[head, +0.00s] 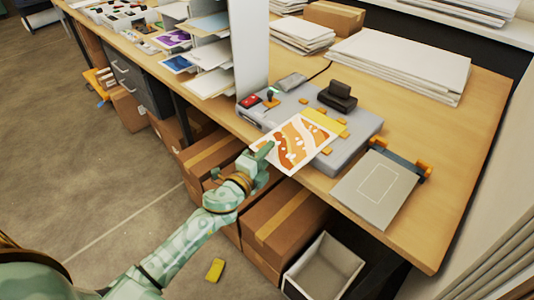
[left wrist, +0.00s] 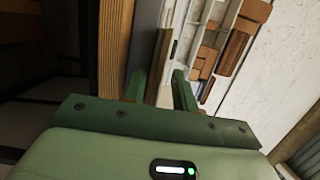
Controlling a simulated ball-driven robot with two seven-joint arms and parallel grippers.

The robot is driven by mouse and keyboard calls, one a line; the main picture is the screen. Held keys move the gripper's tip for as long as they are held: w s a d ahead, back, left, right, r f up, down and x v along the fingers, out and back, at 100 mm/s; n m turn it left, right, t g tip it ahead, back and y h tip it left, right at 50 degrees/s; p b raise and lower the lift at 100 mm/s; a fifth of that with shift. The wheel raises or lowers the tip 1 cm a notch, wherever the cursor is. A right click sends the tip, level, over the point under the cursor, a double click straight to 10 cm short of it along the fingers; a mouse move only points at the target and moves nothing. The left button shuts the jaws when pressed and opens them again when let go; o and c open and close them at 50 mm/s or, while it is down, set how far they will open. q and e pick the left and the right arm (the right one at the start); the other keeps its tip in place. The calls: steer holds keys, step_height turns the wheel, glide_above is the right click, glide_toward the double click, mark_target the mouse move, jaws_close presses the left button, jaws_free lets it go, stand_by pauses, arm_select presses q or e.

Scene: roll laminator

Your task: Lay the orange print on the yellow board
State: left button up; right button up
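The orange print (head: 296,143), a white-bordered sheet with orange and yellow shapes, lies over the near left part of the yellow board (head: 326,121). Only the board's far right part shows; the rest is hidden. The print's near corner reaches past the front of the grey machine. I cannot tell whether the print lies flat on the board. My left gripper (head: 264,162) is at the print's left edge, by the table's front. In the left wrist view its two fingers (left wrist: 161,88) stand apart with a gap between them, and I see no print clearly held there. My right gripper is not in view.
The grey laminator (head: 350,150) carries orange tabs around the board and a black block (head: 337,96). A white upright panel (head: 250,45) stands at its left. A grey plate (head: 375,188) lies at the right. Cardboard boxes (head: 285,228) and an open bin (head: 325,268) stand below the table's front edge.

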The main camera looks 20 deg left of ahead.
arm_select(q)
steer(key=shift+s, duration=0.1)
steer(key=shift+s+f, duration=0.1)
steer(key=shift+s, duration=0.25)
steer(key=s+a+b, duration=0.1)
steer(key=s+a, duration=0.1)
steer(key=s, duration=1.3)
steer(key=shift+s+a+b, duration=0.15)
steer(key=shift+a+b, duration=0.05)
steer(key=shift+b, duration=0.1)
